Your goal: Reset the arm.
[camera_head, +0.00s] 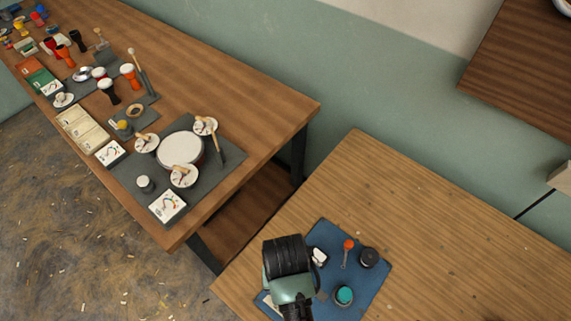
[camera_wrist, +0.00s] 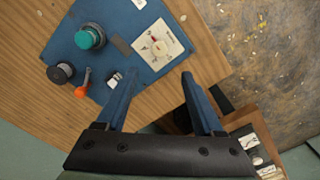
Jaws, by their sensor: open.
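My gripper (camera_wrist: 160,76) shows in the wrist view as two blue fingers spread wide apart, with nothing between them. It hangs above the near table, beside a blue mat (camera_wrist: 112,15). In the head view my arm's dark, ribbed end covers the mat's left part, and the fingertips are hidden. A white card with a dial (camera_wrist: 157,45) lies near the fingertips in the wrist view.
A long wooden table (camera_head: 230,96) at the left holds several goblet drums, a large white-topped drum (camera_head: 180,149) on a grey mat, and trays. A gap separates it from the near table (camera_head: 440,230), whose right side is clear. A brown shelf (camera_head: 525,70) juts from the wall.

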